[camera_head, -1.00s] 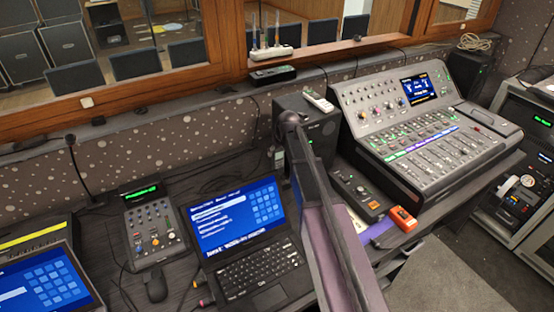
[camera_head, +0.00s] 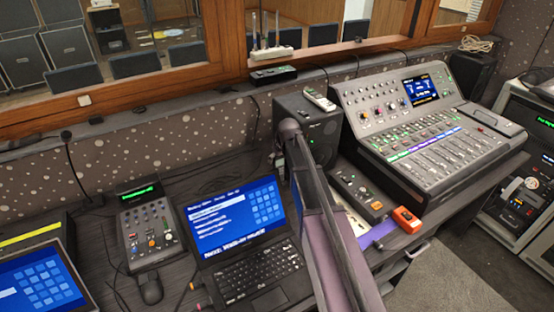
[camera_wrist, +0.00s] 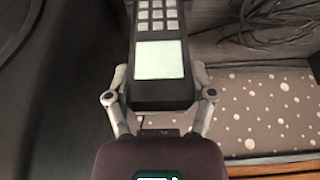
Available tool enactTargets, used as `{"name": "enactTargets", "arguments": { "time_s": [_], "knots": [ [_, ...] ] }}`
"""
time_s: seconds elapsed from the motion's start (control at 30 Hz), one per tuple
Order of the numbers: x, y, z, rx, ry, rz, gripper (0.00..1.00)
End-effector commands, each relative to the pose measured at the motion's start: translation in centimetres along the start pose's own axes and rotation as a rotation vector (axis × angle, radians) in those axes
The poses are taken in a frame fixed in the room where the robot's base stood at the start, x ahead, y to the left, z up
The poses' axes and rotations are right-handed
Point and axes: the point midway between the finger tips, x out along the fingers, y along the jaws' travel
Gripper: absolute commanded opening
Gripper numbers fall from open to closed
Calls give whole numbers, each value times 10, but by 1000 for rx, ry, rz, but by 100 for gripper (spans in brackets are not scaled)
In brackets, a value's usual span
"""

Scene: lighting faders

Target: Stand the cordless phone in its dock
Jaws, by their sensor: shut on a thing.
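In the wrist view, a black cordless phone (camera_wrist: 160,62) with pale keys and a pale screen fills the space between my fingers. My gripper (camera_wrist: 160,78) is shut on its sides, with the keypad toward the top of the picture and the screen end nearer my palm. In the head view my fingers cannot be made out behind my arm. A small pale handset shape (camera_head: 319,98) shows at the top of the black speaker (camera_head: 322,137); I cannot tell whether it is the held phone. I cannot identify the dock for certain.
A black box (camera_head: 273,75) sits on the ledge below the window. The mixing console (camera_head: 436,150) stands right of the speaker, the laptop (camera_head: 240,232) to its lower left. Loose cables (camera_wrist: 265,20) and the speckled wall (camera_wrist: 265,105) show in the wrist view.

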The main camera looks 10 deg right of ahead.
Motion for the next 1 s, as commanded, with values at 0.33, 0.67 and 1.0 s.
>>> {"name": "enactTargets", "arguments": {
  "time_s": [0.33, 0.67, 1.0],
  "knots": [
    [8, 0, 3, 1, 0, 0, 13],
    [11, 1, 5, 1, 0, 1, 13],
    [11, 2, 6, 0, 0, 3, 100]
  ]
}}
